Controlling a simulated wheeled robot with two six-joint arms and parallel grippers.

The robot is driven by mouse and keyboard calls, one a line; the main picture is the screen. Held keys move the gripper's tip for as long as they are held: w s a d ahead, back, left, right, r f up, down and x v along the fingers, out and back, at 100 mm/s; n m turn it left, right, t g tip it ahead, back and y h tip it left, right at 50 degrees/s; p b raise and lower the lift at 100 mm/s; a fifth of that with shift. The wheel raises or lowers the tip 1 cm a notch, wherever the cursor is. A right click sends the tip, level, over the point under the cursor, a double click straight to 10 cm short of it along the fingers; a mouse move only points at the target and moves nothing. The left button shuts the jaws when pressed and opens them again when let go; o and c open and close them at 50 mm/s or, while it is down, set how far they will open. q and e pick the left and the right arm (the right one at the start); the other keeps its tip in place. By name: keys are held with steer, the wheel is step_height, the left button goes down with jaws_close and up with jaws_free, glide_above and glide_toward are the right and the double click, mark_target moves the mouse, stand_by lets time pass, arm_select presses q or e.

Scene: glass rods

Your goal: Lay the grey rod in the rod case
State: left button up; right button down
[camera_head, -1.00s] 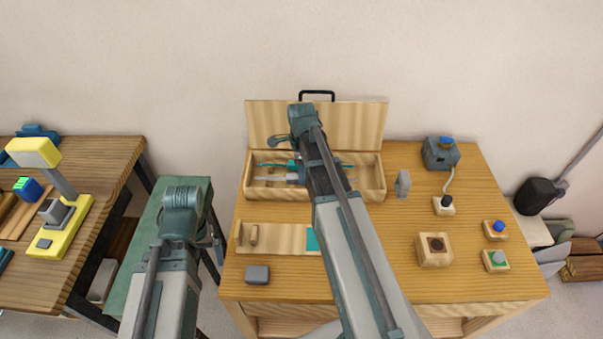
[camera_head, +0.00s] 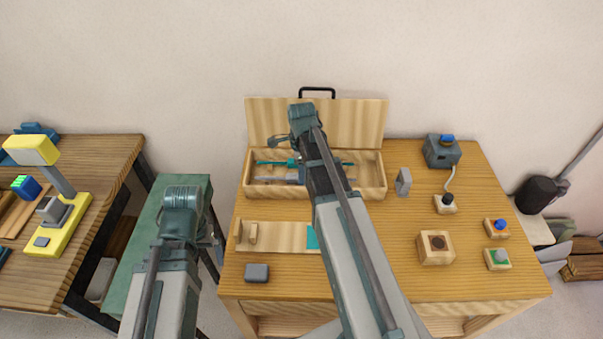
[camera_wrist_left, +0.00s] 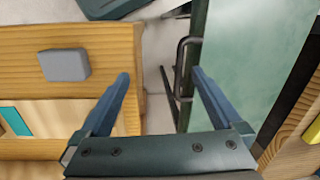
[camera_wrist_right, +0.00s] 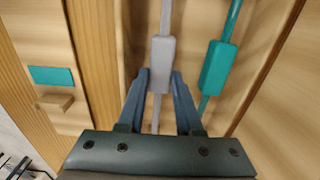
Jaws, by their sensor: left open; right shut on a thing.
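The grey rod has a thick grey middle block (camera_wrist_right: 161,62) and runs parallel to the teal rod (camera_wrist_right: 218,68) in the right wrist view. My right gripper (camera_wrist_right: 160,82) is shut on this block. It is in or just over the open wooden rod case (camera_head: 277,190); whether the grey rod touches the case's supports cannot be told. The grey rod also shows in the head view (camera_head: 268,179), partly hidden by my right arm. The teal rod (camera_head: 271,162) lies behind it in the case. My left gripper (camera_wrist_left: 160,78) is open and empty, off the table's left side.
A wooden board (camera_head: 283,238) with pegs and a teal patch lies in front of the case. A dark grey block (camera_head: 257,273) is near the table's front left. A grey upright piece (camera_head: 403,182), a switch box (camera_head: 441,152) and several button blocks stand right.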

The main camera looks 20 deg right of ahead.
steer(key=shift+f, duration=0.3)
steer(key=c, duration=0.5)
jaws_free()
steer(key=shift+r, duration=0.15)
step_height(320, 180, up, 14)
steer(key=p, duration=1.3)
steer(key=shift+p, duration=0.3)
steer(key=shift+f, duration=0.3)
step_height(320, 180, down, 13)
steer(key=b, duration=1.3)
